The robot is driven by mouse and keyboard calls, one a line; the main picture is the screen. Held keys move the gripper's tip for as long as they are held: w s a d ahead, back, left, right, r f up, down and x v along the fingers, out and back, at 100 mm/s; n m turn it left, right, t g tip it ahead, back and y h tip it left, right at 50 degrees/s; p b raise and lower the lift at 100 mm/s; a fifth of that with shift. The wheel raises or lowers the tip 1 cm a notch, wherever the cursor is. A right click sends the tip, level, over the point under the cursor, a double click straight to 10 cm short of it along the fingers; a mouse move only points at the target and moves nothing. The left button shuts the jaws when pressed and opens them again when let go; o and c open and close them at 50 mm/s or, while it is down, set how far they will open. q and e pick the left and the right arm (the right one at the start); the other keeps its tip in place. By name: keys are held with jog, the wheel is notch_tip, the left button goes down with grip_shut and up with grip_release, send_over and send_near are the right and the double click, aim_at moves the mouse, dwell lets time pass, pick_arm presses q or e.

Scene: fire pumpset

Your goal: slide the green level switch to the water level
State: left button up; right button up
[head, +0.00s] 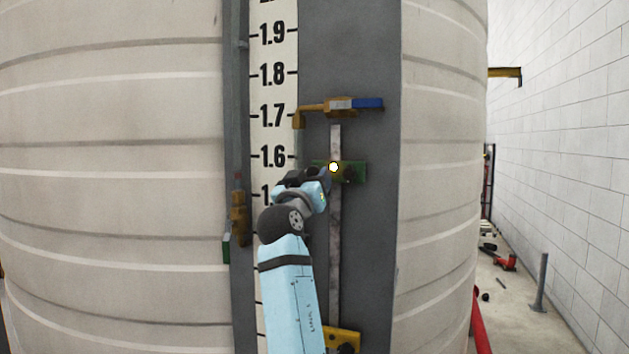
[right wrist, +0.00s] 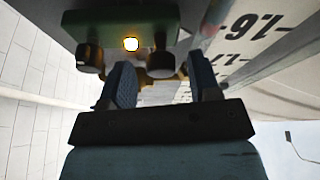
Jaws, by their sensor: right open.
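The green level switch (head: 358,174) sits on the vertical metal rail (head: 336,260), close to the 1.6 mark of the numbered scale (head: 273,95). A bright white dot shows on it. In the right wrist view the green block (right wrist: 120,20) is at the top, with dark round knobs below it. My right gripper (right wrist: 163,80) is open, its two fingers spread just short of the switch, with nothing visible held between them. In the head view the gripper (head: 324,178) partly covers the switch's left side. I cannot make out a water level. My left gripper is out of view.
A brass valve with a blue handle (head: 368,103) crosses above the rail. A yellow fitting (head: 342,340) is at the rail's lower end. A brass valve (head: 239,218) stands on the left pipe. The large ribbed tank (head: 110,180) fills the left.

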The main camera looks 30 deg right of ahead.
jog(key=b+v, duration=0.5)
jog(key=v, duration=0.6)
jog(key=shift+b, duration=0.3)
jog(key=shift+s+a+f, duration=0.1)
jog(key=shift+a, duration=0.05)
